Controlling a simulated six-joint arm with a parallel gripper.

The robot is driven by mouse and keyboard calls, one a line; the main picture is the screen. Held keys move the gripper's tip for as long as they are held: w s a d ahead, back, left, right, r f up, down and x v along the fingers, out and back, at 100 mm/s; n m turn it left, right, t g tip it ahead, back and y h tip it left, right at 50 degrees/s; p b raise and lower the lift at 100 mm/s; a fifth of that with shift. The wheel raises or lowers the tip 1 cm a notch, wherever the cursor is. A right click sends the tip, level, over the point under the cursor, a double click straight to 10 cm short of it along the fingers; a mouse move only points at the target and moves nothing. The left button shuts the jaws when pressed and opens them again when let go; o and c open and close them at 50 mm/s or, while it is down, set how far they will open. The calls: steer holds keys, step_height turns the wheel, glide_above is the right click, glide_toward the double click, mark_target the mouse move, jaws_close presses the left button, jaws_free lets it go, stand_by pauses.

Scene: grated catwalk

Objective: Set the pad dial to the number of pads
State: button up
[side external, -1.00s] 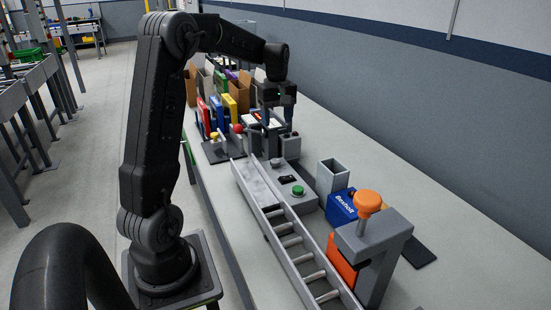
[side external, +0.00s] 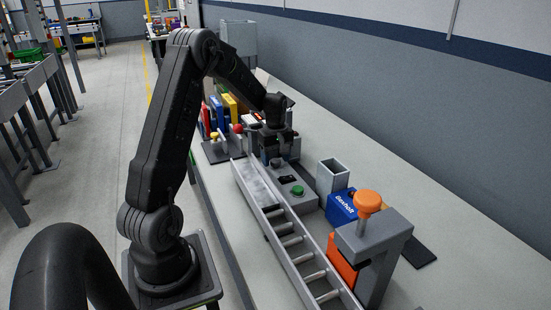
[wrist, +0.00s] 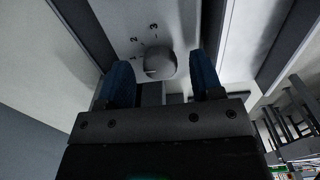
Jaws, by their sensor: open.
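The dial (wrist: 160,63) is a round grey knob on a light panel (wrist: 125,20), with the numbers 1, 2 and 3 printed around it, in the wrist view. I cannot tell surely which number its mark faces. My gripper (wrist: 161,76) is open, its two blue fingers on either side of the knob's near end with gaps to both. In the side view my gripper (side external: 274,158) is low over the grey fixture at the conveyor's far end and hides the dial. I cannot make out which things are the pads.
A conveyor (side external: 290,243) with rollers runs along the bench. Beside it are a green button (side external: 297,190), an open grey bin (side external: 332,178), a blue box (side external: 342,206) and an orange-knobbed stand (side external: 368,202). Upright coloured items (side external: 217,112) stand behind. The bench's right side is mostly clear.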

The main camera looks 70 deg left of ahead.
steer(key=shift+f, duration=0.2)
steer(key=c, duration=0.9)
